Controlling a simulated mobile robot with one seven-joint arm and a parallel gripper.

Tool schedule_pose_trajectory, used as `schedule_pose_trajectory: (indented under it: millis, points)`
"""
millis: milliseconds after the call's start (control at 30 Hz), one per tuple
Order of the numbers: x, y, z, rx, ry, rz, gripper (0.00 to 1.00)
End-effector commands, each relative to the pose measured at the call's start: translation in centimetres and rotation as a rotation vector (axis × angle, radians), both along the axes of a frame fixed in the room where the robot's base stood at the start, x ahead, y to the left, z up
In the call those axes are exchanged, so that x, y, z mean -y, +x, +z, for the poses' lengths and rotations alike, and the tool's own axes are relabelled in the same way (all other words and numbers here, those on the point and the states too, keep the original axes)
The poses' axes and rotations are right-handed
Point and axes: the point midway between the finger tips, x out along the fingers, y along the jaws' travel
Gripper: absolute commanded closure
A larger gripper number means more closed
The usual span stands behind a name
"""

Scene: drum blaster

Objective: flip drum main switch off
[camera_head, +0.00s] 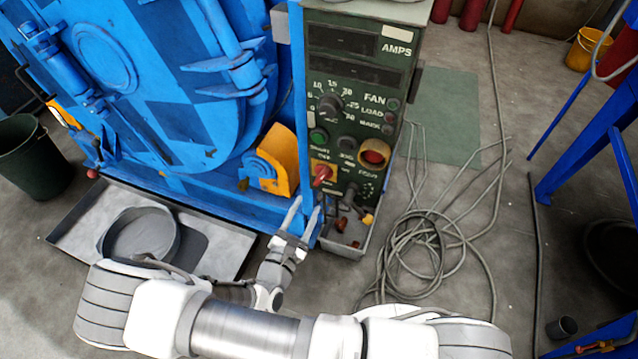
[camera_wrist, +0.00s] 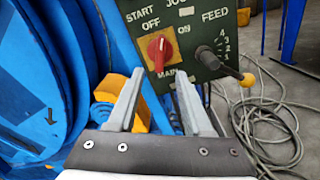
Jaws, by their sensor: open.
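The main switch is a red rotary knob (camera_wrist: 158,50) on a yellow plate, on the green control panel (camera_head: 345,105). In the wrist view, OFF is printed at its upper left, ON at its upper right and MAIN below it. The knob's white mark points up, tilted slightly right. In the head view the red knob (camera_head: 322,173) sits low on the panel's left side. My gripper (camera_wrist: 158,85) is open and empty, its fingers pointing toward the panel just below the knob, apart from it. In the head view my gripper (camera_head: 305,207) is below the panel's lower left.
A black feed lever (camera_wrist: 222,62) juts out right of the knob. A yellow-orange bracket (camera_head: 282,160) on the blue drum machine (camera_head: 150,80) is close on the left. A small tray (camera_head: 345,240) is under the panel. Cables (camera_head: 425,245) lie coiled on the floor.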

Motion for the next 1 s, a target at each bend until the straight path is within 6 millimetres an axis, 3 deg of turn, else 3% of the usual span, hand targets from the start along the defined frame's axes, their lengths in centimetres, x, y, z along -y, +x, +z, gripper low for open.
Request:
schedule_pose_trajectory:
  millis: [200,433,867,1000]
  points:
    - [1.7,4.5,-0.2,0.001,0.001,-0.003,0.50]
    - [2.9,7.8,-0.2,0.000,0.001,-0.003,0.50]
    - [3.2,8.9,0.0,-0.001,0.001,-0.001,0.50]
    - [3.2,8.9,0.0,-0.001,0.001,-0.001,0.72]
